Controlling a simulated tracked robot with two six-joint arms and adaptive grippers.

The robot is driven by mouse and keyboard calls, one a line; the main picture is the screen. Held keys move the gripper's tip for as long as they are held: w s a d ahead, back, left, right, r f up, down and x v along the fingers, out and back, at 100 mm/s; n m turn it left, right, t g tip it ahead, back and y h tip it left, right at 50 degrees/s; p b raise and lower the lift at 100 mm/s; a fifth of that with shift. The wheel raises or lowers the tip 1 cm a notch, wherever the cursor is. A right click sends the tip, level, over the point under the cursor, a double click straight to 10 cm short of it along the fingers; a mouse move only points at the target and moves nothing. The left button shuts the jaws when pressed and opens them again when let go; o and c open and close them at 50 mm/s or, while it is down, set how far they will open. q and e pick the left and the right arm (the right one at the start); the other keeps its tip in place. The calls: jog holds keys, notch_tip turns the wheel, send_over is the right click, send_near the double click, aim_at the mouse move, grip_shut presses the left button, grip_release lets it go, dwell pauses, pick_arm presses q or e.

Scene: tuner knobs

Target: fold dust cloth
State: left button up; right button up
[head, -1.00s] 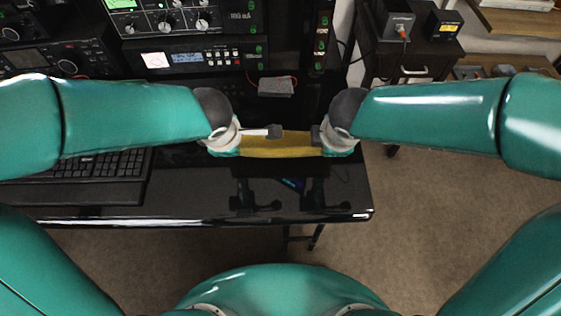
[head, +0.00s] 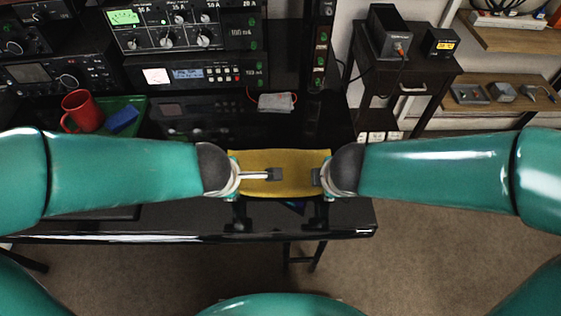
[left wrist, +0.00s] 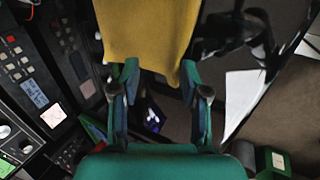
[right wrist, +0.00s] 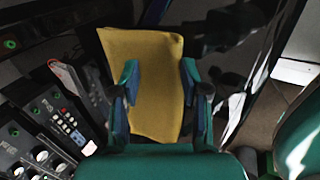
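The yellow dust cloth (head: 262,160) is spread flat over the black desk (head: 180,222), between my two grippers in the head view. I cannot tell whether it touches the desk. My left gripper (head: 272,174) reaches over the cloth from the left. In the left wrist view its fingers (left wrist: 158,78) stand apart at the near edge of the cloth (left wrist: 148,30). My right gripper (head: 318,177) is at the cloth's right edge. In the right wrist view its fingers (right wrist: 159,75) stand apart, with the cloth (right wrist: 155,100) showing between them.
A red mug (head: 82,110) and a blue block (head: 122,121) are on a green tray (head: 140,104) at left. Radio equipment (head: 185,75) lines the back. A small grey item (head: 276,103) lies behind the cloth. A dark side stand (head: 425,70) is at right.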

pick_arm(q)
jog(key=shift+s+r, duration=0.1)
jog(key=shift+r, duration=0.35)
pick_arm(e)
jog(key=shift+s+r, duration=0.1)
jog(key=shift+r, duration=0.35)
pick_arm(q)
jog(key=s+v, duration=0.1)
jog(key=v, duration=0.8)
jog(key=shift+s, duration=0.45)
pick_arm(e)
jog(key=s+v, duration=0.1)
jog(key=v, duration=0.8)
jog(key=shift+s, duration=0.45)
